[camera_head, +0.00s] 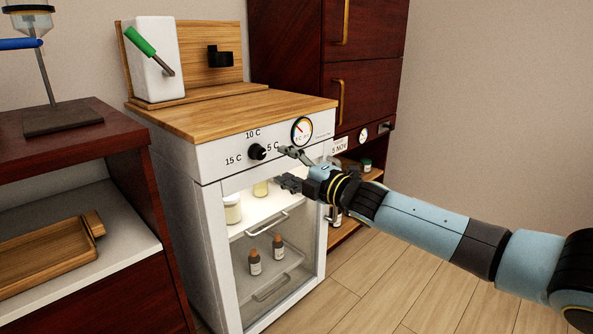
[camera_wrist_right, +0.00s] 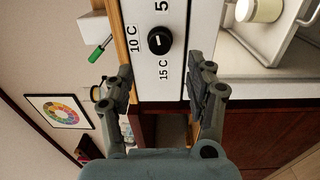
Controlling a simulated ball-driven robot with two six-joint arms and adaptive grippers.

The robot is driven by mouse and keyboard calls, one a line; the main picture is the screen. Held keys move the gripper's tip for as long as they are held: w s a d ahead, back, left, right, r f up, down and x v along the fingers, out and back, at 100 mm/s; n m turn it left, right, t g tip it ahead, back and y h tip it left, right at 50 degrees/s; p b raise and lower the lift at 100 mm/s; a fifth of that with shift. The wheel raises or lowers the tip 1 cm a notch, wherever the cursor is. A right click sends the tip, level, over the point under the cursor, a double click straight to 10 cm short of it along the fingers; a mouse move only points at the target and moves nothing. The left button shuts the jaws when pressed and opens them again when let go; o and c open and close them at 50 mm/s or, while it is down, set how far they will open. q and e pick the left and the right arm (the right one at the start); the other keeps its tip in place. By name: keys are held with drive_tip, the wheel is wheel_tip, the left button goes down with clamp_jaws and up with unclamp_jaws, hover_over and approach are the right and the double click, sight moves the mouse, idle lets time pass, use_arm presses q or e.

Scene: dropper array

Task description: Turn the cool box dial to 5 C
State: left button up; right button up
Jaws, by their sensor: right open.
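The cool box (camera_head: 215,215) is a white cabinet with a wooden top and a clear front door. Its black dial (camera_head: 257,152) is on the front panel, with 15 C at its left, 10 C above and 5 C at its right. In the right wrist view the dial (camera_wrist_right: 158,41) shows a small pale mark; which label it points to is hard to tell. My right gripper (camera_head: 286,167) is open and empty, just right of the dial and apart from it. In the right wrist view its fingers (camera_wrist_right: 164,86) are spread, with the dial beyond the tips.
A round gauge (camera_head: 301,131) is right of the dial. Bottles and jars stand inside the cool box. A white block with a green-handled lever (camera_head: 155,60) stands on top. A dark bench with a wooden tray (camera_head: 45,262) is at left, dark cabinets (camera_head: 362,60) behind right.

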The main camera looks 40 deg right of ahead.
drive_tip(key=shift+s+d, duration=0.15)
drive_tip(key=shift+s, duration=1.5)
drive_tip(key=s+a+f+m+g+h+p, duration=0.1)
drive_tip(key=s+f+m+g, duration=0.2)
drive_tip(key=s+f, duration=0.65)
drive_tip(key=s+a+f+m+g+h+p, duration=0.1)
drive_tip(key=s+f+m+g, duration=0.35)
drive_tip(key=f, duration=0.75)
drive_tip(key=s+a+f+m+g+h+p, duration=0.1)
drive_tip(key=s+a+f, duration=0.1)
drive_tip(key=s+f, duration=0.8)
drive_tip(key=s+a+f+m+g, duration=0.2)
drive_tip(key=s+f+m+g, duration=0.1)
drive_tip(key=s, duration=0.7)
drive_tip(key=s+a+f+m+g, duration=0.3)
drive_tip(key=s+f, duration=0.3)
drive_tip(key=s, duration=0.5)
drive_tip(key=s+a+f+m+g, duration=0.2)
drive_tip(key=s+f+m+g, duration=0.1)
drive_tip(key=s, duration=0.7)
wheel_tip(320, 180, down, 2)
drive_tip(key=shift+s+a+f+m+p, duration=0.3)
drive_tip(key=shift+s+m, duration=0.1)
drive_tip(key=shift+m, duration=0.25)
